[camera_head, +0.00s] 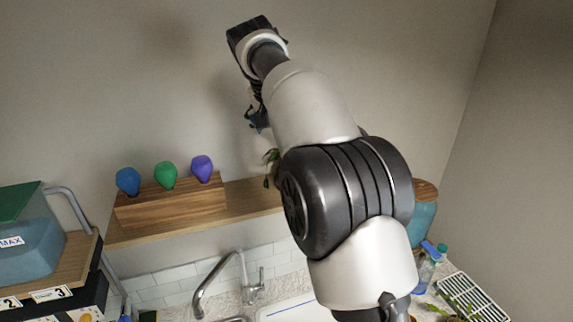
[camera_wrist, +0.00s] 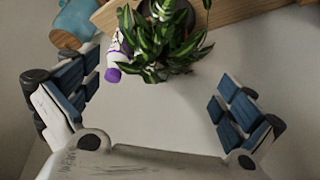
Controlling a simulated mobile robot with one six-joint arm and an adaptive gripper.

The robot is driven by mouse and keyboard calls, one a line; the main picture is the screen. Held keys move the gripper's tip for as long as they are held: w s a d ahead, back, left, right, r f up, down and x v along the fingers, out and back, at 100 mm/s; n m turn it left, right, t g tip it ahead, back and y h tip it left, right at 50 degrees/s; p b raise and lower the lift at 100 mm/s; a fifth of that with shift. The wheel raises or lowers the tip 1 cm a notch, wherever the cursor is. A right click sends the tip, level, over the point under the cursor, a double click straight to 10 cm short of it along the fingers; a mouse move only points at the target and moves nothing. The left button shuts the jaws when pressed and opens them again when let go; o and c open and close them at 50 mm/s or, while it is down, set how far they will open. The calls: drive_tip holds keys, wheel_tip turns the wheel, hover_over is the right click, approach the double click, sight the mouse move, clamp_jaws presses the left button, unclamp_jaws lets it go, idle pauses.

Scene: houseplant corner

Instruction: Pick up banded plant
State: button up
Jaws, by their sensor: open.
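The banded plant (camera_wrist: 172,42) has green leaves with pale stripes and stands at the top middle of the wrist view. Its dark pot shows only in part behind the leaves. In the head view a few leaves of a plant (camera_head: 270,160) show on the shelf, mostly hidden behind my arm. My gripper (camera_wrist: 155,88) is open and empty, with blue-padded fingers spread left and right. The plant lies beyond the gap between the fingers, apart from them. In the head view my gripper is mostly hidden by the arm.
A white bottle with a purple cap (camera_wrist: 113,73) is close left of the plant. A blue jar with a wooden lid (camera_wrist: 72,32) stands farther left. The wooden shelf (camera_head: 245,207) also holds a block (camera_head: 170,206) with blue, green and purple bulbs. A sink tap (camera_head: 240,275) is below.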

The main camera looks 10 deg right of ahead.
drive_tip(key=x, duration=1)
drive_tip(key=shift+d+f, duration=0.1)
drive_tip(key=shift+f, duration=0.05)
drive_tip(key=shift+a+p+x, duration=0.15)
drive_tip(key=shift+p+x, duration=0.25)
drive_tip(key=shift+x, duration=1.1)
drive_tip(key=shift+a+p+x, duration=0.1)
drive_tip(key=shift+p+x, duration=0.25)
drive_tip(key=shift+x, duration=1.15)
drive_tip(key=shift+w, duration=0.1)
drive_tip(key=c, duration=1.3)
drive_tip(key=shift+c, duration=0.7)
drive_tip(key=shift+r, duration=0.2)
